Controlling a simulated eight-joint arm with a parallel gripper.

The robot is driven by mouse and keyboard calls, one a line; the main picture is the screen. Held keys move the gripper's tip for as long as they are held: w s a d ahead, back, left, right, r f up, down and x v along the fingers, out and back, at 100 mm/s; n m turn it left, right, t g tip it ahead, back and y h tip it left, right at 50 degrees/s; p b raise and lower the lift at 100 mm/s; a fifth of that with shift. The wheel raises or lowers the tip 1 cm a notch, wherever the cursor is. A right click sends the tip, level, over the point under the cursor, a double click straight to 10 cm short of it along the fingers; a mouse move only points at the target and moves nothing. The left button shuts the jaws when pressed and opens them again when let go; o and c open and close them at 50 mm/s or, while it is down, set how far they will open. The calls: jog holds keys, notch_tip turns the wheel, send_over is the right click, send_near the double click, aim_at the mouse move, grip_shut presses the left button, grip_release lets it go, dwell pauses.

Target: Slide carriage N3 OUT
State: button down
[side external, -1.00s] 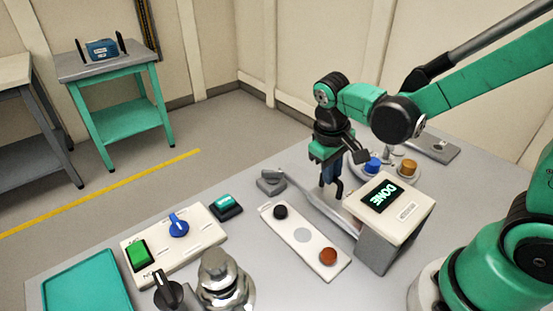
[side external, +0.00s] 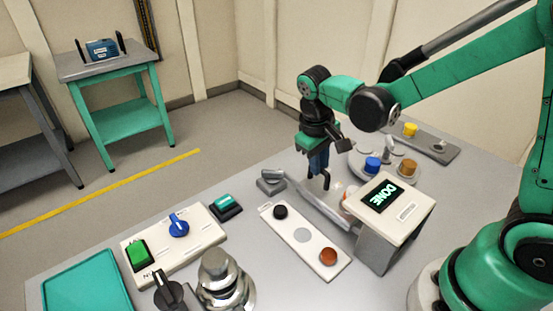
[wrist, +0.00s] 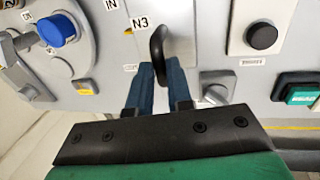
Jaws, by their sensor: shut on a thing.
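Carriage N3 shows in the wrist view as a black hooped handle (wrist: 157,42) beside the printed N3 label. My gripper (wrist: 159,72) is shut on this handle, with a blue finger on either side of its lower end. An IN label (wrist: 110,5) lies above and left of the handle, and another label (wrist: 131,68), probably OUT, is beside the left finger. In the side view my gripper (side external: 322,176) points down behind the slanted grey bar (side external: 322,204). The carriage body is hidden or too small to tell there.
A box with a DONE display (side external: 385,196) stands close at right. A panel with black and red buttons (side external: 302,236) lies in front. A blue knob (side external: 373,164) and an orange knob (side external: 404,168) sit behind. A grey block (side external: 271,182) is left of my gripper.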

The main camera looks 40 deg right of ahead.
jog(key=w, duration=0.6)
jog(key=shift+w, duration=0.2)
jog(key=c, duration=0.8)
grip_release()
jog(key=shift+s, duration=0.1)
jog(key=r, duration=0.2)
jog(key=a+r, duration=0.1)
jog(key=r, duration=0.2)
jog(key=shift+r, duration=0.25)
